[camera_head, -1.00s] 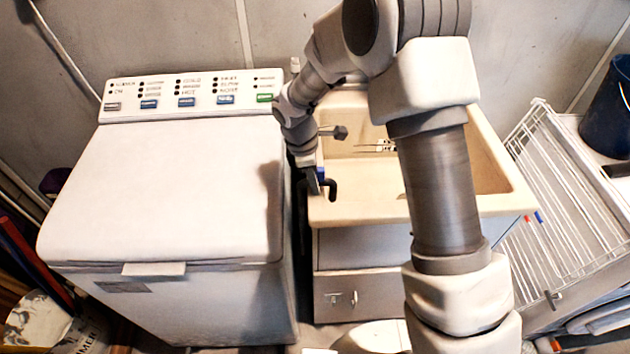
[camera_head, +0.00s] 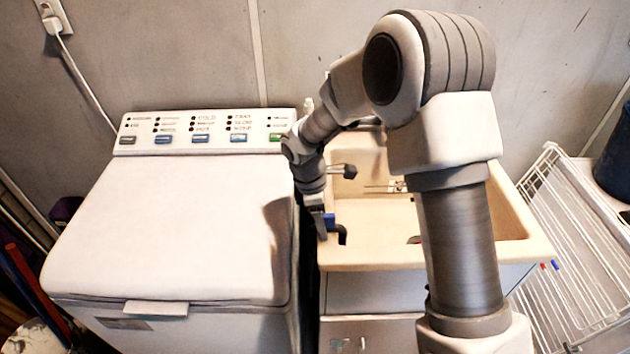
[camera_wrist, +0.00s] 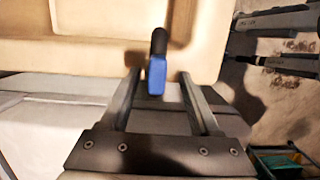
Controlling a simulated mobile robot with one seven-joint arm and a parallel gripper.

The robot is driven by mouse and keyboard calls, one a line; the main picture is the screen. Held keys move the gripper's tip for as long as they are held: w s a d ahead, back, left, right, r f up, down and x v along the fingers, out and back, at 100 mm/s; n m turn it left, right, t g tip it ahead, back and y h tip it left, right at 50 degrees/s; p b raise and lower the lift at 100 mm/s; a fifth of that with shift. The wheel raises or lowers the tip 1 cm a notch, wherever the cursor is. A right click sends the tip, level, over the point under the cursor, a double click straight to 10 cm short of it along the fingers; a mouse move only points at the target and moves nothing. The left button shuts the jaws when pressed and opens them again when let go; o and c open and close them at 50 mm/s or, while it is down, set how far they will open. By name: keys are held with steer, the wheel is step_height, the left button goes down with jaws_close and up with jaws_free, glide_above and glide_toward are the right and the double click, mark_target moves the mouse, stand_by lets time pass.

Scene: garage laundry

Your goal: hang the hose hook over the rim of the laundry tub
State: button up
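The laundry tub (camera_head: 480,255) is a beige basin right of the washer. The hose hook has a blue block (camera_wrist: 157,76) and a black bent end (camera_wrist: 158,42). In the head view the black end (camera_head: 341,235) shows at the tub's left side, by the rim. In the wrist view it lies across the beige tub edge (camera_wrist: 85,52); whether it rests on the rim, I cannot tell. My gripper (camera_wrist: 158,75) has its fingers on both sides of the blue block, with a visible gap on each side. It looks open. My wrist hides part of the left rim.
A white washer (camera_head: 170,230) stands close on the left, with a narrow dark gap before the tub. A tap (camera_head: 343,171) reaches over the tub. A white wire rack (camera_head: 570,250) and a dark blue bucket (camera_head: 615,160) are on the right.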

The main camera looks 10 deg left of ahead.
step_height(320, 180, up, 16)
steer(key=a, duration=0.2)
steer(key=shift+a+p, duration=0.2)
steer(key=shift+p, duration=0.25)
steer(key=s+d+r+m+t, duration=0.3)
steer(key=s+d+r+m, duration=0.6)
steer(key=d+r, duration=0.3)
steer(key=s+d+m+t+y, duration=0.1)
steer(key=s+d+m, duration=0.3)
steer(key=s+m, duration=0.1)
steer(key=s+d+f+m+t+y, duration=0.1)
steer(key=s+d+m, duration=0.3)
steer(key=s, duration=0.3)
steer(key=shift+s+m, duration=0.3)
steer(key=shift+m, duration=0.3)
steer(key=shift+d+f, duration=0.1)
